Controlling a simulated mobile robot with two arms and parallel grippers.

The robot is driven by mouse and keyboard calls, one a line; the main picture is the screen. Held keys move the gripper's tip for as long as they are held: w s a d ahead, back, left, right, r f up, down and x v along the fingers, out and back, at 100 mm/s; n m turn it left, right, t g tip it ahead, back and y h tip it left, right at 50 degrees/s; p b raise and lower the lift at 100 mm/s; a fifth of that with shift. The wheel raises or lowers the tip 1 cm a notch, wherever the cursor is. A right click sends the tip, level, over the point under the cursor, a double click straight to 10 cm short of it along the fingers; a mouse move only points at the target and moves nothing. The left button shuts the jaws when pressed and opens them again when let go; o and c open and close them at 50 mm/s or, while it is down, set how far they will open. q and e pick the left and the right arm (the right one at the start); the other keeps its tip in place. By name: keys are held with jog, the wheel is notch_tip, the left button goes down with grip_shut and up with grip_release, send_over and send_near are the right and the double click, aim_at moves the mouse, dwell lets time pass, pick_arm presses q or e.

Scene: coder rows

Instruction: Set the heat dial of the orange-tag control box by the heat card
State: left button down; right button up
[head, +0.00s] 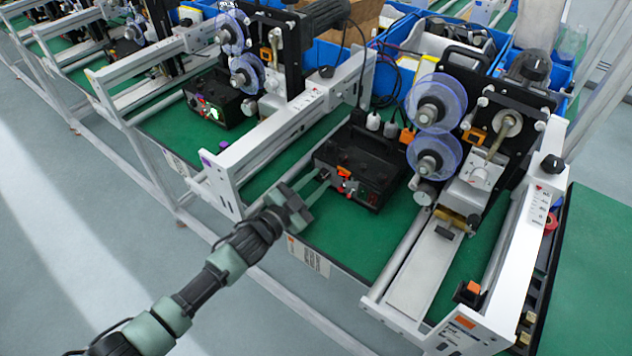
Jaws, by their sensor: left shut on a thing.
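A black control box (370,160) with an orange tag (345,173) on its front stands on the green bench mat, right of centre. My left gripper (325,178) reaches in from the lower left, and its fingertips are at the left end of the box's front. It is shut on a small part there, which looks like the heat dial. The fingers hide the dial, and its setting cannot be read. A card with a scale and a red mark (542,200) is on the white frame at the right; I cannot tell whether it is the heat card. My right gripper is not in view.
A second black control box (218,98) with a lit green display stands at the upper left. Clear blue reels (437,102) and a metal feed unit (475,180) stand right of the near box. White rails (280,125) flank the bay. The green mat before the box is clear.

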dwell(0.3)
pick_arm(q)
jog(key=c, duration=1.1)
grip_release()
jog(key=shift+c, duration=0.2)
jog(key=b+v, duration=0.1)
jog(key=v, duration=0.7)
